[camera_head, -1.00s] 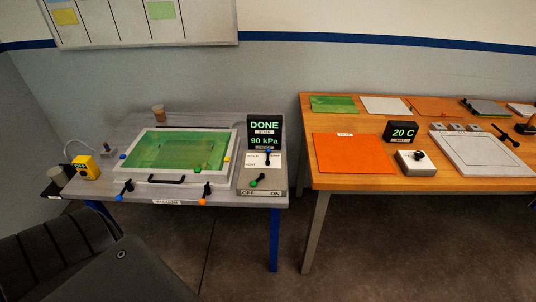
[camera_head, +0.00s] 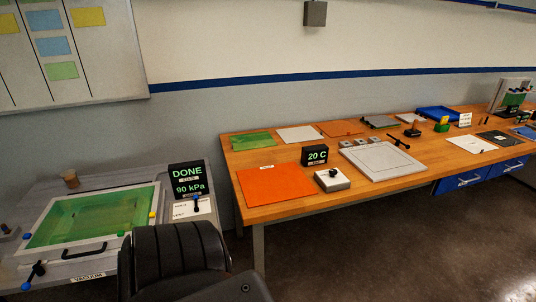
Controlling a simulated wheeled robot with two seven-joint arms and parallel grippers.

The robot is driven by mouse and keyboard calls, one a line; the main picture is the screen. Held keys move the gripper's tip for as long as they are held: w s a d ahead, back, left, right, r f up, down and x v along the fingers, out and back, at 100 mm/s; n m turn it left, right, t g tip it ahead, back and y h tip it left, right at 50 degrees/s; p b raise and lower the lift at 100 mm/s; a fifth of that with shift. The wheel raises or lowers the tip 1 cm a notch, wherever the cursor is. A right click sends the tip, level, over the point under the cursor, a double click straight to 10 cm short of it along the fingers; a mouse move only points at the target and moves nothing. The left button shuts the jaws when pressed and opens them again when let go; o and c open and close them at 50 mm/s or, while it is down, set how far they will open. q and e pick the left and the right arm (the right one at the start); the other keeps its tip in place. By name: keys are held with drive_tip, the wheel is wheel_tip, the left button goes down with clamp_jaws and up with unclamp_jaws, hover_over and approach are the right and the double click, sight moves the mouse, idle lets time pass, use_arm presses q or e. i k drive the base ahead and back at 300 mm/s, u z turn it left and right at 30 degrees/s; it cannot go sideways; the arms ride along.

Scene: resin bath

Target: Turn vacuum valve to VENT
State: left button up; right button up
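The label's small print is hard to read. The vacuum chamber (camera_head: 150,208) has a pale frame, a clear lid over green contents and a black handle, and its lid is down. The display (camera_head: 187,179) behind the valve reads DONE and 90 kPa. The panel's lower part is hidden behind a dark ribbed part of my body. Neither gripper is in view.
A brown cup (camera_head: 70,179) stands behind the chamber. To the right, across a gap, the wooden table (camera_head: 290,212) holds an orange sheet (camera_head: 275,186), a 20 C display (camera_head: 315,155), a switch box (camera_head: 332,180) and a white plate (camera_head: 382,160). Dark floor lies in front.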

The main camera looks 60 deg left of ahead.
sight(195, 197)
drive_tip(key=z, duration=1.05)
drive_tip(key=k, duration=1.25)
drive_tip(key=u, duration=1.85)
